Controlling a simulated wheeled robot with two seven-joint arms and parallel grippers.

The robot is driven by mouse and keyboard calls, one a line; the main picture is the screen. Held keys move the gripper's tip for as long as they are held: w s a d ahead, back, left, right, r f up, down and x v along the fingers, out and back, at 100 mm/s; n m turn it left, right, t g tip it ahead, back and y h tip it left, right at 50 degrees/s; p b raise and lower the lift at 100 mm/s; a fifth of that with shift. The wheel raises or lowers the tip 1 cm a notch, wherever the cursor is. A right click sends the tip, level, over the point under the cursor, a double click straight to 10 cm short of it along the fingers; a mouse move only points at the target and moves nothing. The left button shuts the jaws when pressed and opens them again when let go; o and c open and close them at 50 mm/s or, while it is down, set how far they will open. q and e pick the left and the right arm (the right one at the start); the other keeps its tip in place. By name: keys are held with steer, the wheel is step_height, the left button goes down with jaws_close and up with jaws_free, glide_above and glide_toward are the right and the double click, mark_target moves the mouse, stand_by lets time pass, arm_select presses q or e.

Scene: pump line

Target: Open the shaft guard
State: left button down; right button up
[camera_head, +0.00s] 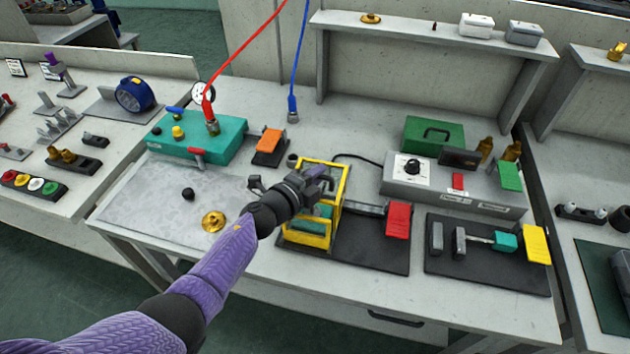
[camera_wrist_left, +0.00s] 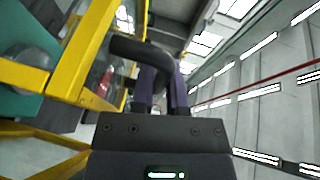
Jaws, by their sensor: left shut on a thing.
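The shaft guard is a yellow-framed cage (camera_head: 342,192) with clear panels. It stands over a teal part (camera_head: 320,212) on a dark base plate, left of a shaft with a red block. My left gripper (camera_head: 316,178) is at the top of the guard, its arm crossing in front of the cage. In the left wrist view, the purple fingers (camera_wrist_left: 162,90) are shut on a dark curved handle (camera_wrist_left: 140,48) beside the guard's yellow frame (camera_wrist_left: 92,45). The gripper partly hides the guard's top in the head view. My right gripper is not in view.
A grey control box (camera_head: 445,192) with a dial stands behind right. A second base plate (camera_head: 490,275) with a yellow block lies to the right. A brass disc (camera_head: 213,221) and black knob (camera_head: 188,193) lie left.

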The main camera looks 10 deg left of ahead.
arm_select(q)
steer(key=c, duration=0.9)
jaws_free()
